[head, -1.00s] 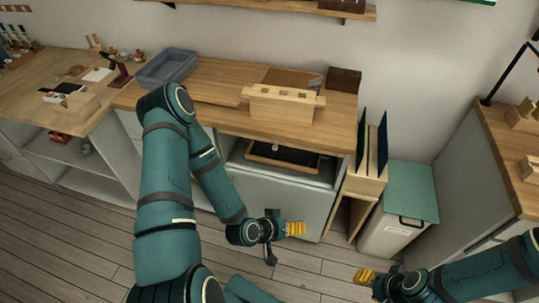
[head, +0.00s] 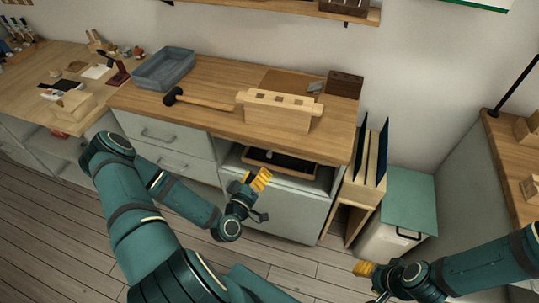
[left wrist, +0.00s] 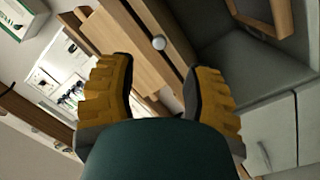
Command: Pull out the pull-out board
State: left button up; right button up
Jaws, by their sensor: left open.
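In the left wrist view a round pale knob (left wrist: 158,43) sits on a wooden front edge, which looks like the front of the pull-out board (left wrist: 172,28). It lies ahead of my left gripper (left wrist: 160,88), roughly between the lines of its two fingers and apart from them. The left gripper is open, with nothing between its yellow fingers. In the head view the left gripper (head: 258,178) is in front of the cabinet, below the worktop edge; I cannot make out the knob there. My right gripper (head: 364,270) is low at the right, away from the cabinet; its opening is unclear.
The worktop (head: 215,80) carries a wooden block (head: 278,112), a mallet (head: 200,100) and a grey tray (head: 165,68). An open niche under it holds a wood-rimmed tray (head: 305,175). Drawers (head: 165,135) are left of it; a green-lidded bin (head: 405,195) stands right.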

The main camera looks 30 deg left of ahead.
aim_at(269, 157)
pick_arm(q)
jog(key=w, duration=0.6)
jog(key=w+a, duration=0.1)
jog(key=w, duration=0.1)
jog(key=shift+w+b, duration=0.3)
jog(key=shift+w, duration=0.1)
grip_shut()
